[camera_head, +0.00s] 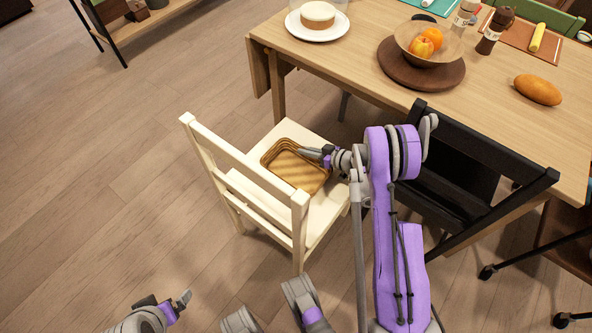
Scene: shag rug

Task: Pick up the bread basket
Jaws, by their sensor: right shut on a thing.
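The bread basket (291,174) is a shallow brown tray with a striped bottom and raised rim. It rests on the seat of a cream wooden chair, and appears empty. My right gripper (318,153) reaches in from the right and is shut on the basket's right rim; its fingertips are small in the picture. My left gripper (184,299) is low at the bottom left over the floor, away from the basket; its jaw gap is not clear.
The cream chair (247,171) has its backrest on the near left side. A wooden table (365,79) stands behind it, with a bowl (428,43) of fruit, a bread loaf (537,90) and a plate (317,33). A black chair (478,142) is close to my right arm. The left floor is clear.

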